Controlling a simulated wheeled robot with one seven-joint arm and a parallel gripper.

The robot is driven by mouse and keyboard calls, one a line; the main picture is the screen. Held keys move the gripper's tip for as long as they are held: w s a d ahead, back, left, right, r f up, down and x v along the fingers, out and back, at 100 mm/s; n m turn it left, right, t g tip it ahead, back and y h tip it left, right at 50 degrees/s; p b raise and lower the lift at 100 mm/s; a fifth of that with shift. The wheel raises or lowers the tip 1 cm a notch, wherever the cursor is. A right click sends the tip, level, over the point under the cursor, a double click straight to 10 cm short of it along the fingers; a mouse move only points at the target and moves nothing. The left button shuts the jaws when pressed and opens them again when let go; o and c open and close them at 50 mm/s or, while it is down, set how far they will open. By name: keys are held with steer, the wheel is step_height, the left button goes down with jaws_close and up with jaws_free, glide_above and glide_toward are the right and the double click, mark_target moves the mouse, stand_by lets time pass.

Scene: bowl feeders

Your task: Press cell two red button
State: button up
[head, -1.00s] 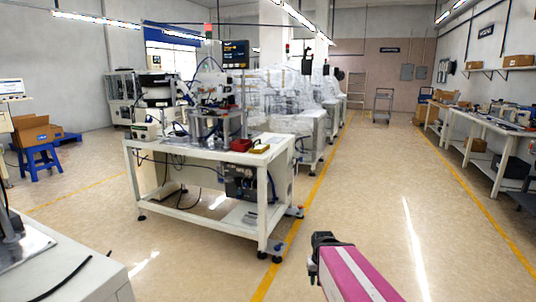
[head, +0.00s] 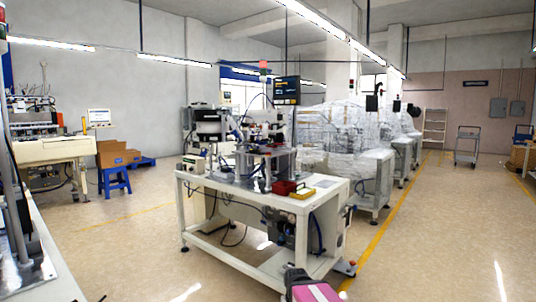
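A white workbench cell (head: 235,190) stands in the middle of the head view, carrying a bowl-feeder-like machine, a monitor (head: 286,90) and cables. A small control box (head: 193,164) sits at its left end. I cannot make out a red button or a cell number at this distance. My gripper (head: 296,277) shows only as a dark shape at the bottom edge, at the end of my pink arm, low and in front of the bench. Its fingers cannot be made out. It appears apart from the bench.
A red bin (head: 284,187) and a yellow tray (head: 302,192) sit at the bench's near right. Wrapped machines (head: 330,130) stand behind. A blue stool (head: 114,180) with boxes and another machine (head: 55,150) are at left. The floor (head: 430,235) at right is clear.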

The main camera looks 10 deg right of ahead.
jaws_close()
stand_by(1.6)
